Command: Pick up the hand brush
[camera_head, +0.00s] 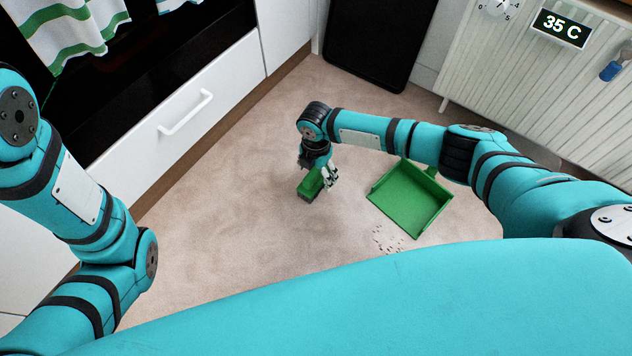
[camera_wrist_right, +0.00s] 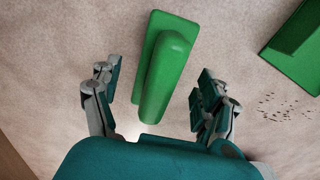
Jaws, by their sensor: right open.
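The green hand brush (camera_head: 310,186) lies on the floor below my right gripper (camera_head: 318,172). In the right wrist view the brush (camera_wrist_right: 165,75) runs away from me between the open fingers of the right gripper (camera_wrist_right: 152,98). One finger is on each side of its handle end, with a gap on both sides. The near end of the brush is close to the gripper's palm edge. In the head view the right gripper partly covers the brush. My left arm comes in at the left, but its gripper does not show.
A green dustpan (camera_head: 411,199) lies on the floor right of the brush, with crumbs (camera_head: 386,240) by it. White drawers (camera_head: 185,110) stand at left, a radiator (camera_head: 530,80) at back right, a dark panel (camera_head: 370,40) at the back. Floor left of the brush is clear.

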